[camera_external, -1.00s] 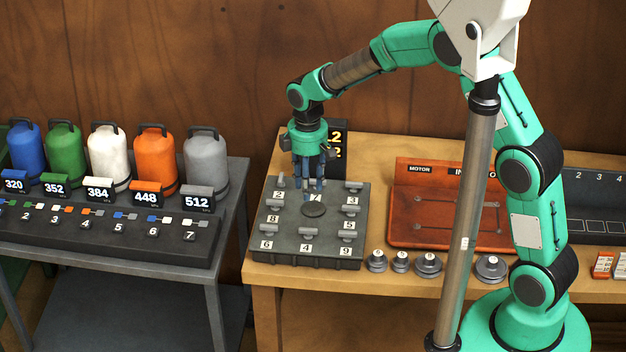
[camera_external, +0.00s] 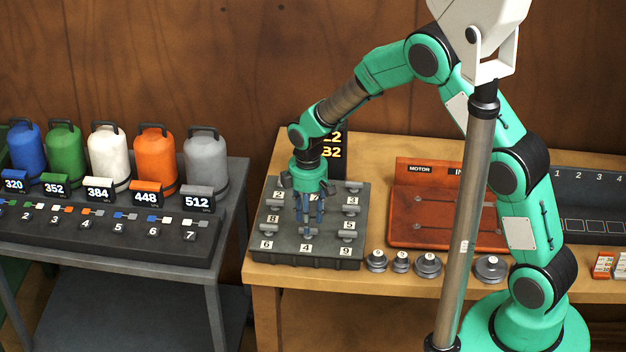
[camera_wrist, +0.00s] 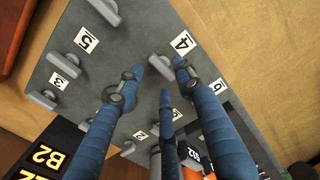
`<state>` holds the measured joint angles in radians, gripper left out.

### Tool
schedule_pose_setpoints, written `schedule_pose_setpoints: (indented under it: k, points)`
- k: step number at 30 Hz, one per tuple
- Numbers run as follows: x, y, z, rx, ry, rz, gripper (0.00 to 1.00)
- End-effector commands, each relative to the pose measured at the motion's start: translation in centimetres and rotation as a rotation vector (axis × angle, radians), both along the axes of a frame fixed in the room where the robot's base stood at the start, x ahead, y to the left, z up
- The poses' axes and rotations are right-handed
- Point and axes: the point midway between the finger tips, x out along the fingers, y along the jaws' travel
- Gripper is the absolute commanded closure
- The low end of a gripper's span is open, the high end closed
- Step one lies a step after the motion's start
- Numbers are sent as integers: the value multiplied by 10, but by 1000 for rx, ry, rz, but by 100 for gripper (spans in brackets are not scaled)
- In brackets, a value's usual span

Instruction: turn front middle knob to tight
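The dark grey knob panel (camera_external: 330,262) has several grey bar knobs with white number tags. The front middle knob (camera_wrist: 160,66), by tag 4 (camera_wrist: 182,43), shows in the wrist view as a bar set at an angle. My gripper (camera_external: 309,221) is over the front middle part of the panel in the external view, its blue fingers pointing down and hiding part of that knob. In the wrist view my gripper (camera_wrist: 157,76) has its fingertips spread, with the knob between and just beyond two of them. Contact with it cannot be told.
Neighbouring knobs stand close by tags 5 (camera_wrist: 86,41), 6 and 9. A black display (camera_external: 334,155) stands behind the panel, partly hidden. Grey weights (camera_external: 428,265) and a red-brown motor board (camera_external: 410,205) are to the right. A table of coloured tanks is at left.

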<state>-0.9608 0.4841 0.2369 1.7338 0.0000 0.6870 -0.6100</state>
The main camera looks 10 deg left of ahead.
Motion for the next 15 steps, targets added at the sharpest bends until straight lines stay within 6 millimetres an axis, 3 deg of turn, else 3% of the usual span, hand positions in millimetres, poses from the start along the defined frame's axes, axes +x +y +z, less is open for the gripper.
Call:
schedule_pose_setpoints:
  k: [6,15]
  points:
    - [0,0,-19,-1,0,0,64]
    - [0,0,-23,1,0,0,64]
